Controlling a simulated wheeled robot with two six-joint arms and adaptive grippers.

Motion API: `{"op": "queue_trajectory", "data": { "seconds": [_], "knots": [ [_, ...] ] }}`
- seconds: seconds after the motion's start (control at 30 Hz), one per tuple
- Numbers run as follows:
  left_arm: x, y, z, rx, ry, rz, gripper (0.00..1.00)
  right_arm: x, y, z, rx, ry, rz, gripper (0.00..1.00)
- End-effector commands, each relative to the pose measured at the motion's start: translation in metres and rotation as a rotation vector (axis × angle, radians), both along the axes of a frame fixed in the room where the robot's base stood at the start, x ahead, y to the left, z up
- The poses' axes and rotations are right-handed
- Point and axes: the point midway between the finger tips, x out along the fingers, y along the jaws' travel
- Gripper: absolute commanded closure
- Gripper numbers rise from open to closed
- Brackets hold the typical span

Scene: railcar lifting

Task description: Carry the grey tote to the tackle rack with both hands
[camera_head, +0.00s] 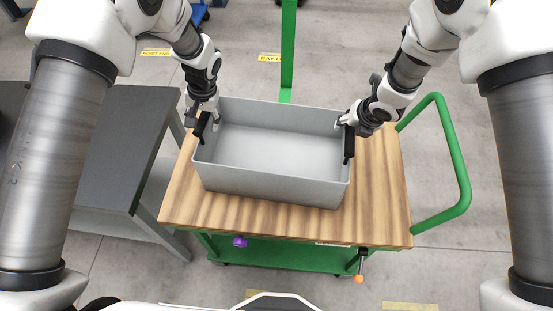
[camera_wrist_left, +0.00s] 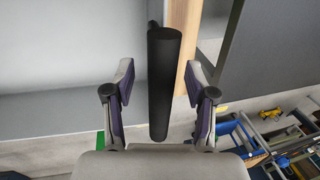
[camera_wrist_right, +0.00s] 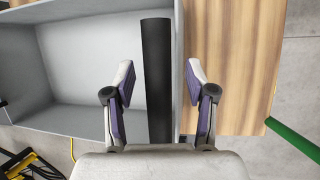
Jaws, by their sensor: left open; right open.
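The grey tote (camera_head: 275,184) is an empty open box standing upright on a wooden-topped green cart. It has a black bar handle at each end: the left handle (camera_head: 201,126) and the right handle (camera_head: 349,144). My left gripper (camera_head: 209,115) is at the left handle. In the left wrist view its open fingers (camera_wrist_left: 158,95) stand on either side of the black bar (camera_wrist_left: 162,85), apart from it. My right gripper (camera_head: 346,124) is at the right handle. In the right wrist view its open fingers (camera_wrist_right: 160,90) straddle the black bar (camera_wrist_right: 157,75). I cannot make out the tackle rack.
The cart top (camera_head: 385,190) has bare wood around the tote. A green push handle (camera_head: 463,170) rises at the cart's right, and a green post (camera_head: 288,50) stands behind. A dark grey table (camera_head: 115,145) stands close on the left. Grey floor shows beyond.

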Motion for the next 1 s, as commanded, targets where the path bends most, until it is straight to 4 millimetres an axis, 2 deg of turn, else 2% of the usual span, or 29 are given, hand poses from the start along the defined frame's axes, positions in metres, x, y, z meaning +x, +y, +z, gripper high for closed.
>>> {"op": "queue_trajectory", "data": {
  "seconds": [0.17, 0.2, 0.33, 0.37, 0.77, 1.0],
  "knots": [
    [0.000, 0.000, 0.000, 0.000, 0.000, 0.000, 0.44, 0.000, 0.000, 0.000, 0.000, -0.001, 0.000, 0.44],
    [0.000, 0.000, 0.000, 0.000, 0.000, 0.000, 0.48, 0.000, 0.000, 0.000, 0.000, -0.001, 0.000, 0.48],
    [0.000, 0.000, 0.000, 0.000, 0.000, 0.000, 0.94, 0.000, 0.000, 0.000, 0.000, -0.001, 0.000, 0.94],
    [0.000, 0.000, 0.000, 0.000, 0.000, 0.000, 1.00, 0.000, 0.000, 0.000, 0.000, -0.001, 0.000, 1.00],
    [0.001, 0.000, 0.004, 0.000, -0.002, 0.000, 1.00, 0.001, 0.000, 0.004, 0.001, -0.003, -0.001, 1.00],
    [0.001, 0.000, 0.028, 0.000, -0.002, 0.000, 1.00, 0.001, 0.000, 0.029, 0.001, -0.003, 0.000, 1.00]
  ]
}}
